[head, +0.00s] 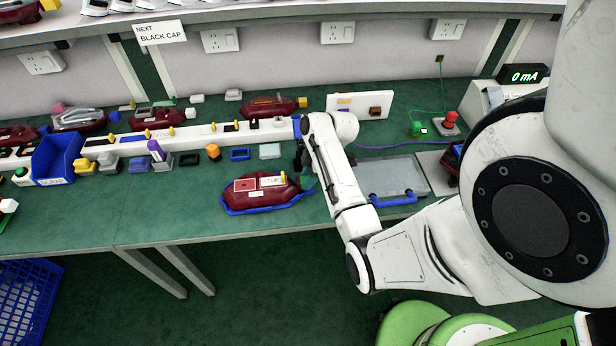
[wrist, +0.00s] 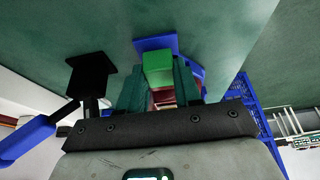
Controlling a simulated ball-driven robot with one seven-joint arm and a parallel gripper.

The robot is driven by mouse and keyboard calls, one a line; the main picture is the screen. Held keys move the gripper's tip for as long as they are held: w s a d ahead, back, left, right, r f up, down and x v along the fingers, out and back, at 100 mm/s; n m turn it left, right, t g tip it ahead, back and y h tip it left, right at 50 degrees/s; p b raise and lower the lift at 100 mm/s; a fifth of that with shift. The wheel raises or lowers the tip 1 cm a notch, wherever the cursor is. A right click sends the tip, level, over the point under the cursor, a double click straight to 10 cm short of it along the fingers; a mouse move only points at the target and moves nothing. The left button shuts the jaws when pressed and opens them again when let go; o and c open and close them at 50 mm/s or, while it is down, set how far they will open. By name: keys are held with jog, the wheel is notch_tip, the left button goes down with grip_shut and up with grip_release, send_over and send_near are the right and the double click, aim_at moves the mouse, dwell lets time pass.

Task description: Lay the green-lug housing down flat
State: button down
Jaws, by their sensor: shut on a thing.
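A dark red housing (head: 275,199) with a red panel and pale labels sits in a blue-edged holder (head: 235,210) near the front of the bench in the head view. It looks roughly level; whether its underside rests fully is hidden. My gripper (head: 306,181) is at its right end, its fingertips small and partly hidden. In the wrist view my gripper (wrist: 158,94) has dark green fingers on either side of a bright green block (wrist: 157,66), which looks like the lug. Red and pale parts of the housing (wrist: 163,96) show just below the block.
A grey plate with a blue handle (head: 394,199) lies right of my arm. A blue scrap bin (head: 56,158), a white rail (head: 215,132) and several small coloured parts stand behind and left. The bench front left of the housing is clear. A blue crate (head: 28,300) is below.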

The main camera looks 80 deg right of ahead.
jog(key=shift+r+p, duration=1.1)
jog(key=shift+r, duration=0.05)
jog(key=shift+r+p, duration=0.8)
jog(key=shift+p, duration=0.05)
jog(key=shift+f, duration=0.1)
